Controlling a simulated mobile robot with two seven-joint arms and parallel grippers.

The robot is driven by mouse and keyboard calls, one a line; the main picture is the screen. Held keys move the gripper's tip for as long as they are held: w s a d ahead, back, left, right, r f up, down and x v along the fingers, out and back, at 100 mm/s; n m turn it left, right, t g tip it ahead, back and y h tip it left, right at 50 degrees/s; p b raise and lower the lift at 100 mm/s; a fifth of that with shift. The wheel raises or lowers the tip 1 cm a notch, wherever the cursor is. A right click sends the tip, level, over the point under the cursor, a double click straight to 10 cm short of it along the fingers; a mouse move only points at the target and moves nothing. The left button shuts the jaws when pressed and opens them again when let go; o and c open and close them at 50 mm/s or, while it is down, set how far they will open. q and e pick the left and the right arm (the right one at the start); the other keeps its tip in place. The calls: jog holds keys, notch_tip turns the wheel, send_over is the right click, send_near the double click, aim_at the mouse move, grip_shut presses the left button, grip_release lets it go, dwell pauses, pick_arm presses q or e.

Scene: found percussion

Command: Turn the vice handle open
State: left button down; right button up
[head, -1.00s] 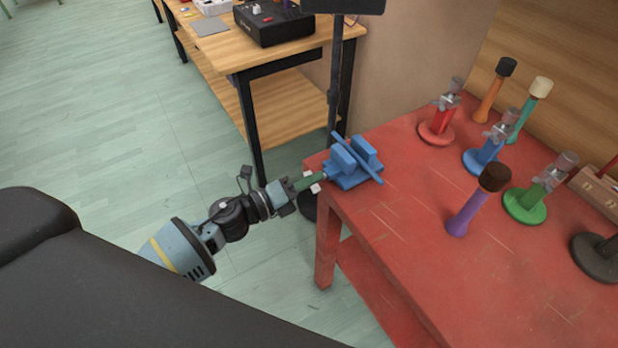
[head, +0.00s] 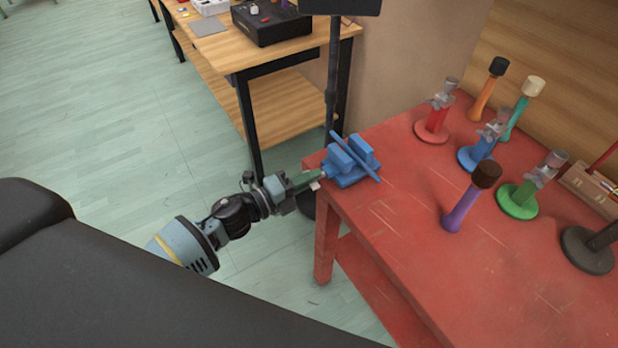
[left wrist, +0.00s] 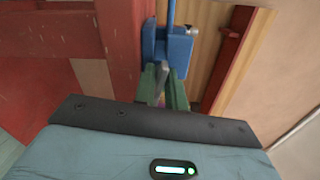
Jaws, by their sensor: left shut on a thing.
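The blue vice (head: 346,176) sits at the near left corner of the red table (head: 420,215). It also shows in the left wrist view (left wrist: 178,52). My left gripper (head: 314,178), with green fingers, reaches the vice from the left, at the table's edge. In the left wrist view its fingers (left wrist: 163,82) are shut on a grey bar, the vice handle (left wrist: 162,72), in front of the blue body. The fingers hide much of the handle, and its exact angle is hard to tell. My right gripper is out of view.
Red, blue and green stands (head: 518,200) and several mallets, including a purple one (head: 462,208), stand on the red table to the right of the vice. A wooden bench (head: 225,55) and a dark post (head: 334,90) are behind. The floor on the left is clear.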

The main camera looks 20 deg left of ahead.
pick_arm(q)
jog(key=c, duration=1.5)
grip_release()
jog(key=shift+f, duration=0.1)
